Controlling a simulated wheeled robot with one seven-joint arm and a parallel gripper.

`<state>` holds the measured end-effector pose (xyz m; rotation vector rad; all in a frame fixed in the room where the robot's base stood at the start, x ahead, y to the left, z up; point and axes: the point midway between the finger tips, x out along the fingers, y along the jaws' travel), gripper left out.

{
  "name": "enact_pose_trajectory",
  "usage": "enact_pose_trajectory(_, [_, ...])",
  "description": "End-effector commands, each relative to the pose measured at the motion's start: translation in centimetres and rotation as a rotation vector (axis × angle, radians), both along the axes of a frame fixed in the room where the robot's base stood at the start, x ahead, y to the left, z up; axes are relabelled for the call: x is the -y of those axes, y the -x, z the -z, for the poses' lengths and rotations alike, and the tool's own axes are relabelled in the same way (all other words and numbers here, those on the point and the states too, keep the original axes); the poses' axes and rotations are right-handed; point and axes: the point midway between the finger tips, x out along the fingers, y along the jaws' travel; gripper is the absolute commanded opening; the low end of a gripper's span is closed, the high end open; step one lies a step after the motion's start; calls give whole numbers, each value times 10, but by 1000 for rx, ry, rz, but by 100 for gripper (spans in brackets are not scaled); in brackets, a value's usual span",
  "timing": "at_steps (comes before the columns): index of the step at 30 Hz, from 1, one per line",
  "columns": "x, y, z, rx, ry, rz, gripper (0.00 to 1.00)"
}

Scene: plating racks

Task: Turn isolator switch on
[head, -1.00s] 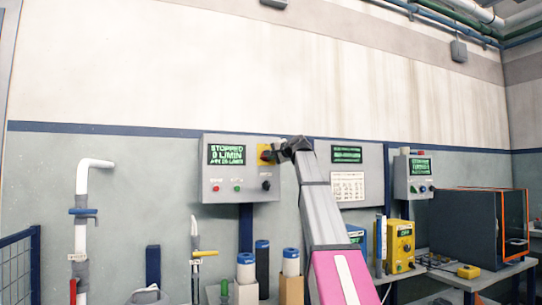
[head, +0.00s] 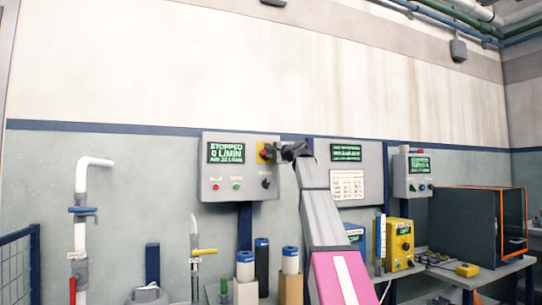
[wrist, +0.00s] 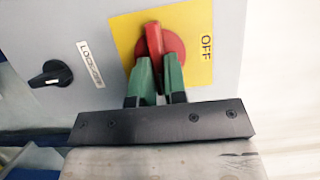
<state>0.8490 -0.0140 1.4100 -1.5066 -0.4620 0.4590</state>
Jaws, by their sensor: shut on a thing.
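The isolator switch is a red rotary handle (wrist: 155,42) on a yellow plate (wrist: 198,60), with the word OFF printed on the plate's right side in the wrist view. In the head view the switch (head: 265,150) sits at the upper right of a grey control box (head: 215,188). My gripper (wrist: 158,82) has its two green fingers closed on either side of the red handle's lower part. In the head view my gripper (head: 275,152) reaches the box from the right and partly hides the plate.
The box's display (head: 226,153) reads STOPPED, 0 L/MIN. A black knob (wrist: 50,73) is on the same panel. A second grey panel (head: 347,165) hangs close to the right of my arm. Pipes and filter cartridges (head: 290,262) stand below.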

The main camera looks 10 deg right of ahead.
Motion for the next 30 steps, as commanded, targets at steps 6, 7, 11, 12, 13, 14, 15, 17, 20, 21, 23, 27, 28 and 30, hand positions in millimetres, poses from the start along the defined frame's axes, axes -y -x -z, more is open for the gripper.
enact_pose_trajectory(6, [0,0,1,-2,-2,1,16])
enact_pose_trajectory(7, [0,0,1,-1,-2,1,26])
enact_pose_trajectory(11, [0,0,1,-1,-2,1,38])
enact_pose_trajectory(12, [0,0,1,-1,-2,1,38])
enact_pose_trajectory(13, [0,0,1,-1,-1,1,38])
enact_pose_trajectory(14, [0,0,0,-1,-1,0,38])
enact_pose_trajectory(15, [0,0,0,-1,-1,0,38])
enact_pose_trajectory(17, [1,1,0,-1,-1,0,38])
enact_pose_trajectory(20, [3,6,1,-1,-1,1,38])
enact_pose_trajectory(21, [6,9,1,-1,-1,1,38])
enact_pose_trajectory(23, [11,17,1,0,-1,2,38])
enact_pose_trajectory(27, [25,39,2,-1,-1,2,38])
enact_pose_trajectory(28, [28,44,2,-1,-1,2,38])
enact_pose_trajectory(30, [36,55,2,0,0,3,38])
